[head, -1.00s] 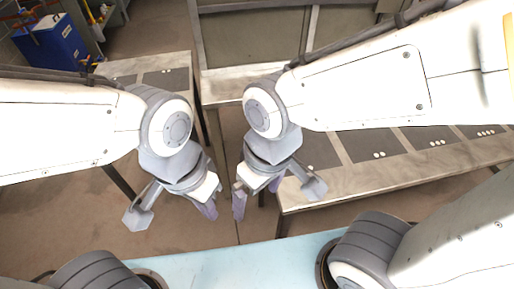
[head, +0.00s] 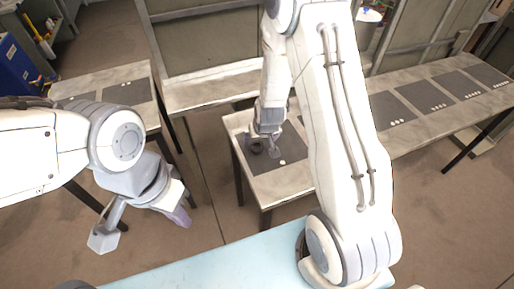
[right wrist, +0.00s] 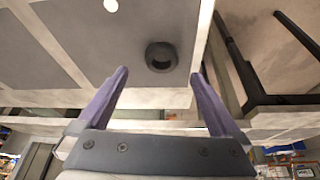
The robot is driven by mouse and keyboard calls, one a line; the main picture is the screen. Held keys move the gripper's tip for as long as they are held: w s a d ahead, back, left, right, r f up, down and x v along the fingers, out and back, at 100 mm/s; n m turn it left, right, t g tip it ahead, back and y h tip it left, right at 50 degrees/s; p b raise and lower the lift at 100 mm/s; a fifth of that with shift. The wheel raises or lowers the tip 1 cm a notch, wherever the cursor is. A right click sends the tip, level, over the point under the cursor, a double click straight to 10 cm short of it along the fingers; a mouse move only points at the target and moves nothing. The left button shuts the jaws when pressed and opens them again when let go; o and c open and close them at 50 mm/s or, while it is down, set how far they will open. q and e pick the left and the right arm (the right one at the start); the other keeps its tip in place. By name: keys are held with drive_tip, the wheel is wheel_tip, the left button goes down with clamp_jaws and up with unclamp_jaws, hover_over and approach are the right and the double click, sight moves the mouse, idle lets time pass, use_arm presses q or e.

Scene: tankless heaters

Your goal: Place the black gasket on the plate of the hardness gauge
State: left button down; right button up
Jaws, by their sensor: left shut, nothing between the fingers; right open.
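The black gasket (right wrist: 161,56) is a dark ring on the dark grey mat in the right wrist view, ahead of and between my right fingertips. In the head view, the gasket (head: 256,148) lies on the near end of the table, close beside the right gripper. My right gripper (right wrist: 160,74) is open and empty, with its purple fingers apart and not touching the gasket. My left gripper (head: 182,216) is shut and empty over the floor at the left. I cannot make out the hardness gauge or its plate in these views.
A long table (head: 405,135) with several dark mats and small white discs runs to the right. Another table (head: 75,86) with mats stands at the left. A blue cabinet (head: 14,68) is at the far left. Bare floor lies between the tables.

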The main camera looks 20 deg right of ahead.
sight(258, 147)
drive_tip(key=shift+p+x, duration=0.55)
drive_tip(key=shift+x, duration=2.5)
drive_tip(key=shift+s+a+f, duration=0.1)
drive_tip(key=shift+s+a, duration=0.05)
drive_tip(key=shift+s, duration=0.05)
drive_tip(key=c, duration=1.5)
